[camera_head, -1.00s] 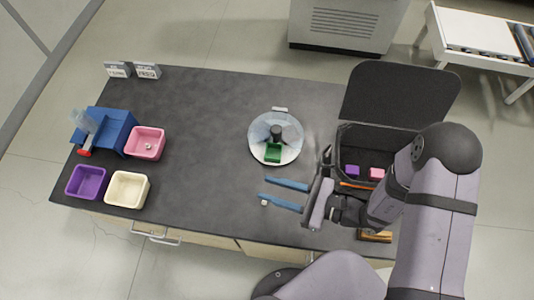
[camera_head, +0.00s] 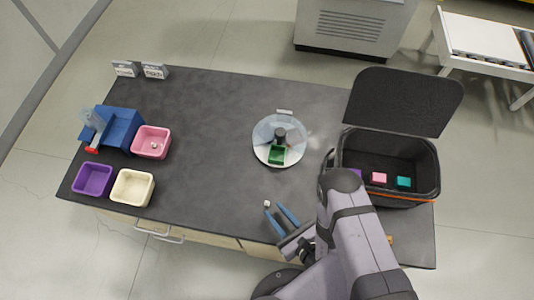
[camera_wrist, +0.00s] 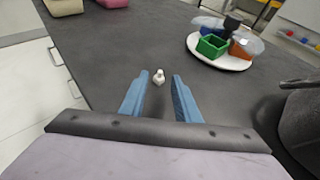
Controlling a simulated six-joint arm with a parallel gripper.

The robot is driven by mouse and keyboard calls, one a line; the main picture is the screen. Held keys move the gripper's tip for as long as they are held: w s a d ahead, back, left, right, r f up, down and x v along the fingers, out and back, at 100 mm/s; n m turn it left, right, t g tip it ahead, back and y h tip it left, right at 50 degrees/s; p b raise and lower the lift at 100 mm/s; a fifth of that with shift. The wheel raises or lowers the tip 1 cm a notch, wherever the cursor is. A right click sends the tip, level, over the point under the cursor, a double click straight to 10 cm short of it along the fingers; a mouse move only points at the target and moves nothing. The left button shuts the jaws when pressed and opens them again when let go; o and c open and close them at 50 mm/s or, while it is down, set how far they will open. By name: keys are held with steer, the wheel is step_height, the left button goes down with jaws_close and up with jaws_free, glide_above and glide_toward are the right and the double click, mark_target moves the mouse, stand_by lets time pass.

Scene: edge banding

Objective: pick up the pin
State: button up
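The pin is a small white piece (camera_head: 267,204) standing on the dark table near its front edge. It also shows in the wrist view (camera_wrist: 159,77), just beyond my fingertips and roughly midway between them. My gripper (camera_head: 274,206) has two blue fingers, spread apart with nothing between them. In the wrist view my gripper (camera_wrist: 160,75) points at the pin, which appears apart from both fingers.
A round white tray (camera_head: 258,152) holds a green box (camera_head: 277,155). An open black case (camera_head: 435,165) with small coloured blocks stands right. Pink (camera_head: 151,142), purple (camera_head: 92,179) and cream (camera_head: 132,187) bins sit left.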

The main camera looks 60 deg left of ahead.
mark_target(268, 203)
steer(key=shift+b+x, duration=0.4)
steer(key=shift+x, duration=2.8)
jaws_close()
